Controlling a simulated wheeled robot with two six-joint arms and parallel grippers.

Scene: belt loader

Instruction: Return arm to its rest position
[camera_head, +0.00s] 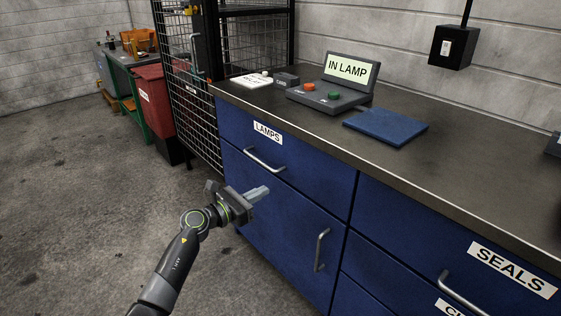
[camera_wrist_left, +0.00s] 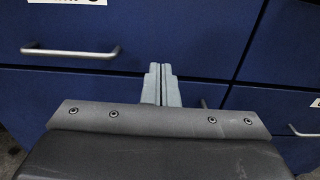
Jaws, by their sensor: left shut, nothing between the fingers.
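My left gripper (camera_head: 258,194) is shut and empty. In the head view it hangs in front of the blue cabinet, below and left of the LAMPS drawer's handle (camera_head: 264,159). In the left wrist view my left gripper (camera_wrist_left: 161,84) shows its two fingers together, pointing at the blue cabinet front. The LAMPS drawer handle (camera_wrist_left: 70,51) lies to the left of the fingers there, apart from them. The LAMPS drawer (camera_head: 310,163) looks shut. My right gripper is in neither view.
The dark worktop (camera_head: 470,155) carries a control box (camera_head: 330,96) with an IN LAMP sign (camera_head: 347,69) and a blue mat (camera_head: 386,126). A door handle (camera_head: 321,250) and the SEALS drawer (camera_head: 450,240) are at right. A mesh cage (camera_head: 189,100) stands behind. Open floor (camera_head: 90,220) lies left.

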